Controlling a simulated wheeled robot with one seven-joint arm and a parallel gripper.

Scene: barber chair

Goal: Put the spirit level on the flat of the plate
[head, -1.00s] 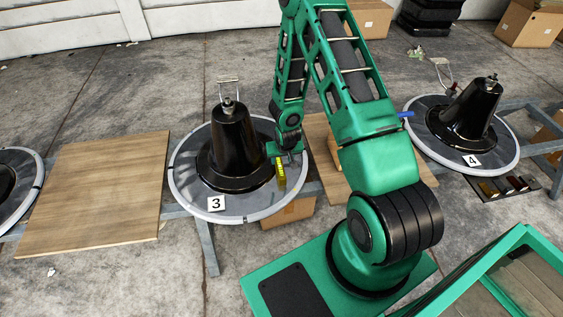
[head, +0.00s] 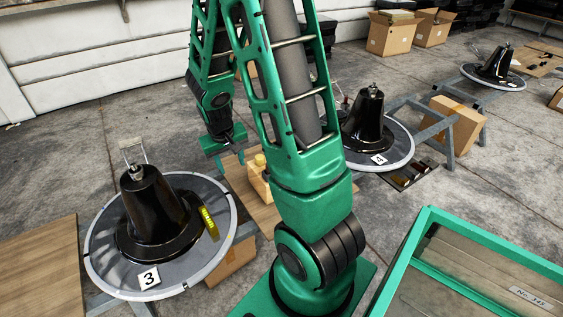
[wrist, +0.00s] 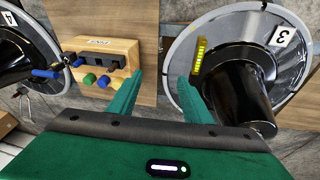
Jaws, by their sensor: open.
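The yellow spirit level (head: 209,223) lies on the grey round plate (head: 215,262) of stand 3, to the right of the black cone's wide foot. It also shows in the wrist view (wrist: 199,55), close beside the black foot. I cannot tell whether its edge touches the foot. My gripper (head: 229,168) is up and to the right of the plate, apart from the level, over the wooden board between stands 3 and 4. In the wrist view my gripper (wrist: 157,95) has its two fingers spread, with nothing between them.
A wooden block with coloured pegs (wrist: 103,62) stands on the board (head: 238,180) between the stands. Stand 4 (head: 367,125) is to the right, and a bare wooden board (head: 40,265) is left of stand 3. Cardboard boxes stand on the floor behind.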

